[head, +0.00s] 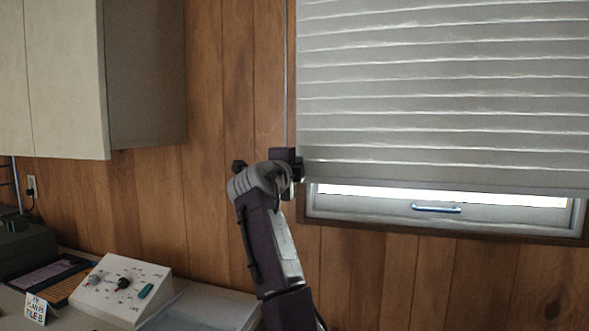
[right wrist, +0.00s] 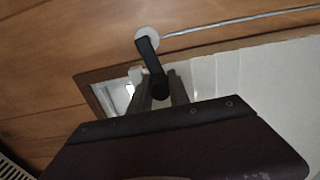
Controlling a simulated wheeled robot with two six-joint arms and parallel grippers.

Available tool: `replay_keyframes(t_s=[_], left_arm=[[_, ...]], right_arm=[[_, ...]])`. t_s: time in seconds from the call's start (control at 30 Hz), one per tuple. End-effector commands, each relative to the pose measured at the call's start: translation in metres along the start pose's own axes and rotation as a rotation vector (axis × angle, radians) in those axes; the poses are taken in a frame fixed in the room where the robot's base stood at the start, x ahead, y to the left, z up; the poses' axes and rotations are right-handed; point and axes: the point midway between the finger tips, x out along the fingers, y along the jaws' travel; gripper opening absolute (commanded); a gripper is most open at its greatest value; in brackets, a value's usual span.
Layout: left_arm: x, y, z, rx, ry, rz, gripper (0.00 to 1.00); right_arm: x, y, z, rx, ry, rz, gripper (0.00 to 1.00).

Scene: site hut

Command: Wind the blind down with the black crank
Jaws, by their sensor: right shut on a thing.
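The pale pleated blind (head: 440,105) covers most of the window in the head view. Its lower edge hangs a little above the bottom of the window, and a bright strip shows below. The black crank (right wrist: 148,60) shows in the right wrist view, its arm running from a round pale hub (right wrist: 147,38) to a black knob. My right gripper (right wrist: 161,92) is shut on the crank's knob. In the head view this gripper (head: 291,170) is beside the blind's lower left edge and hides the crank. My left gripper is not in view.
A thin rod (head: 286,80) runs up the wall left of the blind. The window frame (head: 350,205) has a blue handle (head: 436,209). A wall cabinet (head: 145,75) hangs upper left. A white control box (head: 122,288) and small sign (head: 36,308) stand on the counter below.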

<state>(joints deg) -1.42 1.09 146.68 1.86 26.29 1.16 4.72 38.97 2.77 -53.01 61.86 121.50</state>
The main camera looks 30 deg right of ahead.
Motion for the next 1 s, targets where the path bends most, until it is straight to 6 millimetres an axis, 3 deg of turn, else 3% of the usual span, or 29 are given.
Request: replay_keyframes(t_s=[0.6,1.0], left_arm=[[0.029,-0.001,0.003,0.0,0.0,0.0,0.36],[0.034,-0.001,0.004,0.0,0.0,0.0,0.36]], right_arm=[[0.0,0.029,0.003,0.539,-0.003,-0.002,0.0],[0.0,0.036,0.006,0.717,-0.004,-0.005,0.0]])
